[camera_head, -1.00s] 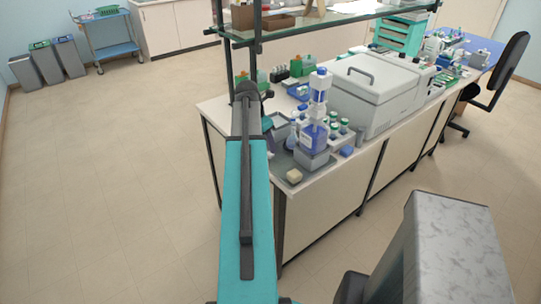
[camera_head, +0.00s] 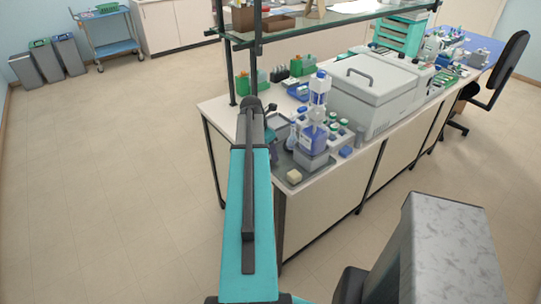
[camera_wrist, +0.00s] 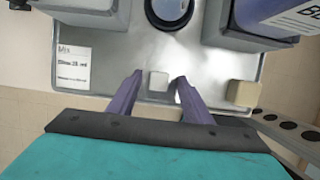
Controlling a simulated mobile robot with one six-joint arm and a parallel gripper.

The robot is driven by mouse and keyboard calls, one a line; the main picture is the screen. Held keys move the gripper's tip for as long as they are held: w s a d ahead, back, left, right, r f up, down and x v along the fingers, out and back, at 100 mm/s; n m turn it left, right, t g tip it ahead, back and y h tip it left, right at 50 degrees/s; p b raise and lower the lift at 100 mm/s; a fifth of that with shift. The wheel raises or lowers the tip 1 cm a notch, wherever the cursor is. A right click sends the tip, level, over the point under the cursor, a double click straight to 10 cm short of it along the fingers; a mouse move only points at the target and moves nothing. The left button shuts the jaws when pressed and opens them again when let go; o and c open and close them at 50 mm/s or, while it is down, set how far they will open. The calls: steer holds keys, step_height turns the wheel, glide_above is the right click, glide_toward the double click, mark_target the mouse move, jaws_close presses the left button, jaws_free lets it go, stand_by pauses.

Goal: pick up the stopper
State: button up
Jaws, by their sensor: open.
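A small pale block (camera_wrist: 158,82), which looks like the stopper, lies on the metal tray (camera_wrist: 120,60) in the wrist view. My gripper (camera_wrist: 158,78) is open, with one purple finger to each side of this block. I see a gap on both sides, so the fingers do not touch it. How high the fingertips are above the tray is hard to tell. In the head view my arm reaches to the near left end of the bench, and I cannot make out the stopper there.
A beige block (camera_wrist: 243,93) sits on the tray right of my right finger; it also shows in the head view (camera_head: 293,175). A white label (camera_wrist: 74,67) lies left. A round blue vessel (camera_wrist: 171,8) and a labelled bottle (camera_wrist: 275,15) stand beyond. A shelf (camera_head: 330,22) hangs over the bench.

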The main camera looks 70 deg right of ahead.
stand_by(0.4)
steer(key=c, duration=1.1)
steer(key=shift+r, duration=0.15)
steer(key=shift+r+b, duration=0.85)
steer(key=shift+r, duration=0.5)
steer(key=shift+a+r, duration=0.1)
steer(key=shift+r, duration=0.1)
steer(key=a+r+b, duration=0.1)
steer(key=a+b, duration=0.3)
steer(key=a, duration=1.1)
steer(key=shift+w+a+r, duration=0.3)
steer(key=shift+w+a, duration=0.1)
steer(key=shift+w, duration=0.05)
